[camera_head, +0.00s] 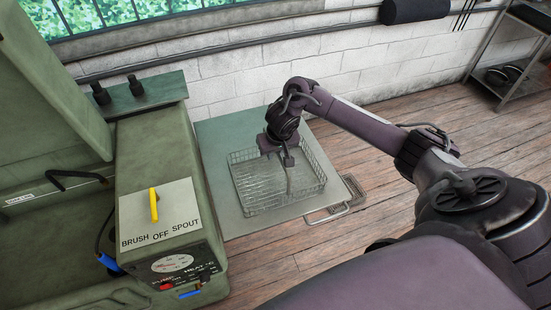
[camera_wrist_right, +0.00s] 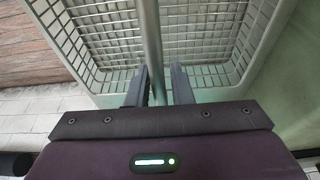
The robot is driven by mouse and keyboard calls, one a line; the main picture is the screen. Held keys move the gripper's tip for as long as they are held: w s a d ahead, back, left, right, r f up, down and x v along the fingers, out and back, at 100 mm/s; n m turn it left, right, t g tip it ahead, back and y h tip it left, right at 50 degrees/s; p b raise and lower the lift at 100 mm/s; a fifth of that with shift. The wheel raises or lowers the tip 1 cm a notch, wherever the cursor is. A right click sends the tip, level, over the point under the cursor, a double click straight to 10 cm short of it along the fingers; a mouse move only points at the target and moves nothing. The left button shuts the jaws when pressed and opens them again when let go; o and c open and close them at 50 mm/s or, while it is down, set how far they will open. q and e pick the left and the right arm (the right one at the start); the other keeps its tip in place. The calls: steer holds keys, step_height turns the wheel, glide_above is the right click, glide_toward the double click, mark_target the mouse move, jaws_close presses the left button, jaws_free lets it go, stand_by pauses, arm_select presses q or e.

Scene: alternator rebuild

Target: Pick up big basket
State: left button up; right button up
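The big basket (camera_head: 258,198) is a wire mesh basket with a metal handle, standing on a pale green-grey surface in the head view. My right gripper (camera_head: 286,160) is over the basket, pointing down at its handle. In the right wrist view the gripper (camera_wrist_right: 160,88) has its two fingers apart. The handle bar (camera_wrist_right: 152,40) runs down to between the fingers, nearer the left one, with a gap on the right. The mesh basket (camera_wrist_right: 205,45) fills the upper part of that view. Where the bar meets the fingers is partly hidden. My left gripper is not in view.
A green washer cabinet (camera_head: 160,140) with a yellow knob (camera_head: 154,204) stands left of the basket. A white brick wall (camera_head: 230,85) is behind. A metal bar handle (camera_head: 327,213) projects from the pale surface's front. A metal shelf (camera_head: 525,70) stands far right; wooden floor (camera_head: 390,130) lies between.

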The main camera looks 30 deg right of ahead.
jaws_close()
steer(key=shift+w+r, duration=0.1)
stand_by(1.0)
